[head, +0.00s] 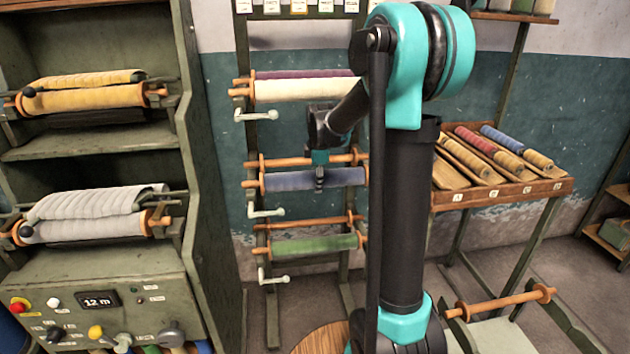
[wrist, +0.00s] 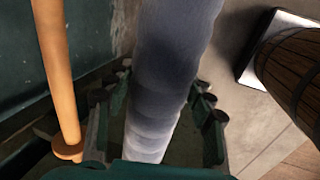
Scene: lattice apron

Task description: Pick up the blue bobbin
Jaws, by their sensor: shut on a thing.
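The blue bobbin (head: 285,181) is a long dark-blue roll lying level at the middle row of the rack in the head view. It fills the middle of the wrist view (wrist: 172,60), looking grey-blue. My arm hides part of the rack near the roll's right end. I cannot tell whether the roll's ends still rest on the rack.
A cream bobbin (head: 300,90) is above and a green bobbin (head: 315,244) below on the rack. White cranks (head: 265,212) stick out at left. A bare orange rod (wrist: 58,70) runs beside the roll. A sloped table (head: 505,190) with rolls stands right; a machine (head: 100,270) stands left.

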